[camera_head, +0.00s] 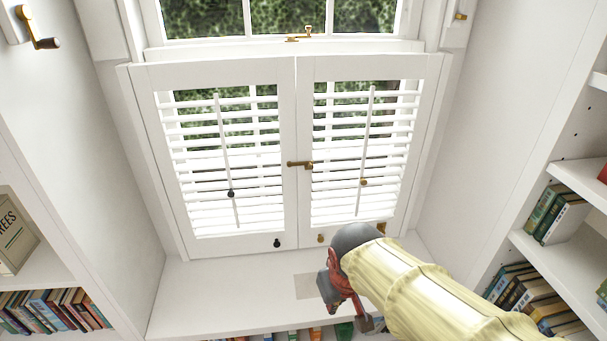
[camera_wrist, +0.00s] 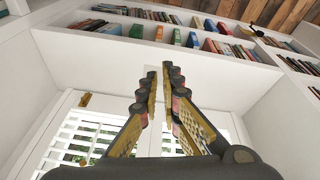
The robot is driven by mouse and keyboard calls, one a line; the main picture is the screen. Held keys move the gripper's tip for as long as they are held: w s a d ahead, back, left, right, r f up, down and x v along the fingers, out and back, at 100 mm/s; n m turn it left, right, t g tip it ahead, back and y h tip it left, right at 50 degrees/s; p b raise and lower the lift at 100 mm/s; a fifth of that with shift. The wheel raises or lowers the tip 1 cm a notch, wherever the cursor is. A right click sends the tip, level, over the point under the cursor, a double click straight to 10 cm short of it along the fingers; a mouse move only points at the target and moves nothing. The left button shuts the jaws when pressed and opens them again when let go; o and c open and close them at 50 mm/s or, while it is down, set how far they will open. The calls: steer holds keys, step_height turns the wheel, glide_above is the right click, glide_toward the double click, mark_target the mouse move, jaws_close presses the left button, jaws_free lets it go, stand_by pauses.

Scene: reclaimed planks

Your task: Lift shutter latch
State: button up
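The shutter latch (camera_head: 300,164) is a small brass bar. It lies roughly level across the seam between the left shutter panel (camera_head: 290,110) and the right shutter panel (camera_head: 306,110), at mid height. Both panels look shut. My gripper (camera_head: 372,325) is low and right of the latch, over the window seat, apart from the latch and pointing away from it. In the wrist view my gripper (camera_wrist: 160,72) shows two fingers with a narrow empty gap between them. The latch cannot be made out in the wrist view.
A white window seat (camera_head: 220,285) runs below the shutters. Bookshelves stand at left (camera_head: 50,275) and right (camera_head: 570,260). Small knobs and tilt rods (camera_head: 224,150) are on the panels. Another brass catch (camera_head: 302,36) sits on the window above. The space before the latch is clear.

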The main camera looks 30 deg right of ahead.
mark_target(301, 166)
steer(key=w+d+f+n, duration=0.2)
steer(key=w+d, duration=0.1)
steer(key=w+d+f+n+t+h, duration=0.1)
steer(key=w+d+n, duration=0.1)
steer(key=w+d, duration=0.1)
steer(key=w+d+f+n+t, duration=0.1)
steer(key=w+d+f, duration=0.1)
steer(key=w+d, duration=0.1)
steer(key=shift+w+d+f+n+h, duration=0.1)
steer(key=shift+w+f+n+h, duration=0.1)
steer(key=shift+w, duration=0.25)
steer(key=shift+w+d+f+n+h, duration=0.1)
steer(key=shift+w+n, duration=0.1)
steer(key=shift+w, duration=0.25)
jaws_close()
steer(key=w+d+r+n+t, duration=0.25)
steer(key=w+n+t, duration=0.45)
steer(key=w+n, duration=0.6)
steer(key=w+a+r+n+t+y, duration=0.2)
steer(key=w+a+r+n+t, duration=0.1)
steer(key=r+n, duration=0.3)
step_height(301, 166, up, 3)
steer(key=shift+w+a+f+n+t+p, duration=0.1)
steer(key=shift+w+a+n+t+p, duration=0.25)
steer(key=shift+w, duration=0.55)
